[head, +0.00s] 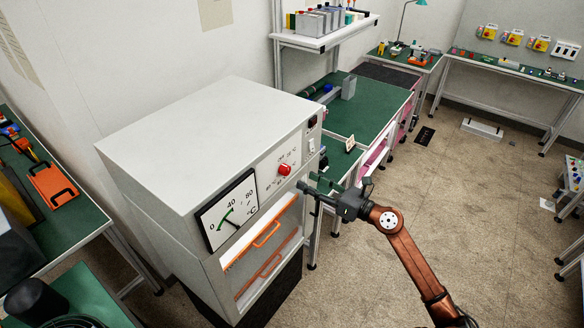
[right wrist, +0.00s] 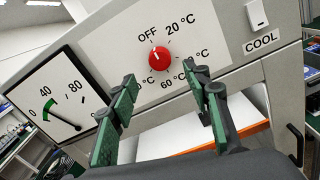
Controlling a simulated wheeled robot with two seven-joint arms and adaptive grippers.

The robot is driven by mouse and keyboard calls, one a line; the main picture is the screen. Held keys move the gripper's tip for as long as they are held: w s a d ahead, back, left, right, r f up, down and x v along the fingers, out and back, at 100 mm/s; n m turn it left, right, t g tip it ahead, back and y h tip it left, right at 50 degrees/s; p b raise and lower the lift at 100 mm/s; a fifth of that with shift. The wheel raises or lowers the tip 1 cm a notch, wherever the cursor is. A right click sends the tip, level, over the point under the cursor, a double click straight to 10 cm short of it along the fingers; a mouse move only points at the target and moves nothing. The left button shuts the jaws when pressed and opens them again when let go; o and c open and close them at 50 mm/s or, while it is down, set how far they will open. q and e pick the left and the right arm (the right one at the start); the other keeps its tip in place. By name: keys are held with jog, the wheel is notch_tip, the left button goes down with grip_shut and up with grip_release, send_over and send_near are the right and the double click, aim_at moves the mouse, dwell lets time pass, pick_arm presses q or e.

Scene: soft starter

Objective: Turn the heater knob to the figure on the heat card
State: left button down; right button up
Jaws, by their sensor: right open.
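The red heater knob (head: 284,169) is on the front panel of a large white oven cabinet (head: 210,130). In the right wrist view the knob (right wrist: 161,59) has a white mark that appears to point up towards OFF; 20 °C and 60 °C are readable around it. A small upright card (head: 350,143) stands on the green bench behind the cabinet; its figure is too small to read. My right gripper (head: 312,186) is open and empty in front of the panel, its fingers (right wrist: 165,82) apart below the knob, not touching it. My left gripper is not in view.
A COOL switch (right wrist: 257,14) is at upper right. Orange-handled racks (head: 266,235) show in the open cabinet below.

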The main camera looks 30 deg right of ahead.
aim_at(288, 171)
jog(key=p+x, duration=0.2)
jog(key=x, duration=0.5)
jog(key=shift+r, duration=0.1)
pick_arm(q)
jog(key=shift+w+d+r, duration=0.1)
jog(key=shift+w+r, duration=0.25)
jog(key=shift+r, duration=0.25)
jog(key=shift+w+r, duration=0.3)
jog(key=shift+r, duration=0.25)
pick_arm(e)
jog(key=shift+w+a, duration=0.1)
jog(key=shift+w, duration=0.15)
jog(key=shift+c, duration=0.3)
jog(key=c, duration=1.1)
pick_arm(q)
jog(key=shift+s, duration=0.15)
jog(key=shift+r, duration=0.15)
